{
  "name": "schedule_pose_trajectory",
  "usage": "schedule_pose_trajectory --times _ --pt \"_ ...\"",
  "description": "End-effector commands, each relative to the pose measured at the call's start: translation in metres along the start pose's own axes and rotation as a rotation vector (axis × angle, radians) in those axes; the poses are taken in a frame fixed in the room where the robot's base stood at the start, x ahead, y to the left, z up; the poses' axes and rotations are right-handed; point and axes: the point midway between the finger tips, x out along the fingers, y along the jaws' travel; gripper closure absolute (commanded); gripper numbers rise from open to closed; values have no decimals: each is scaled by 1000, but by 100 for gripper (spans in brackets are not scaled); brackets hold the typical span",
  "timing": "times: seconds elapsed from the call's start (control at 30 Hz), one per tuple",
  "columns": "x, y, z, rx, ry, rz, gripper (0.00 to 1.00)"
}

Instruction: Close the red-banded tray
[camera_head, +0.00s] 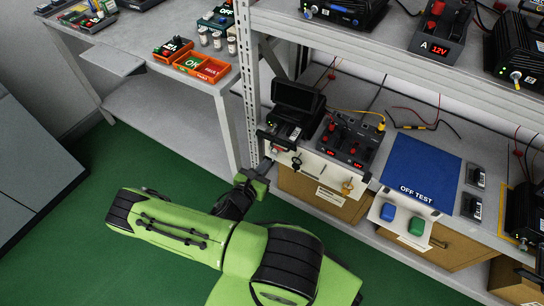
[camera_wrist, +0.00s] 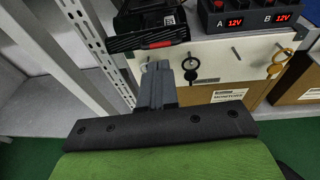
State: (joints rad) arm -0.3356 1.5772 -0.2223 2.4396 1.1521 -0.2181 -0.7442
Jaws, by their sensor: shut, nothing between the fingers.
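A black tray with a red band (camera_wrist: 158,45) juts from the black unit at the left end of the shelf in the wrist view. In the head view the red-banded tray (camera_head: 280,137) sticks out at the shelf's front edge, below the unit's dark raised screen. My gripper (camera_wrist: 157,66) is shut with nothing in it, its grey fingers pointing at the tray's front from just below the red band. Whether the fingertips touch the tray I cannot tell. In the head view my gripper (camera_head: 265,168) is below and left of the tray, partly hidden by its own wrist.
A white front panel (camera_wrist: 232,62) with a black-ringed key (camera_wrist: 191,66) and a brass-ringed key (camera_wrist: 277,66) is right of the fingers. A perforated rack post (camera_wrist: 88,35) stands left. A power supply (camera_head: 349,138) sits beside the unit. Green floor is free.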

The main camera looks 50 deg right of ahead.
Motion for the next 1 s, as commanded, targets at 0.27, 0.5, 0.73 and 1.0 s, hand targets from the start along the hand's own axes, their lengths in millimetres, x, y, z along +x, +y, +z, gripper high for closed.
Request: schedule_pose_trajectory --times 0.27,0.5,0.73,1.0 --pt "55 -1 -2 5 0 -4 100" --pt "67 0 0 1 0 -1 100" --pt "67 0 0 2 1 -2 100" --pt "110 -2 10 6 1 -6 100"
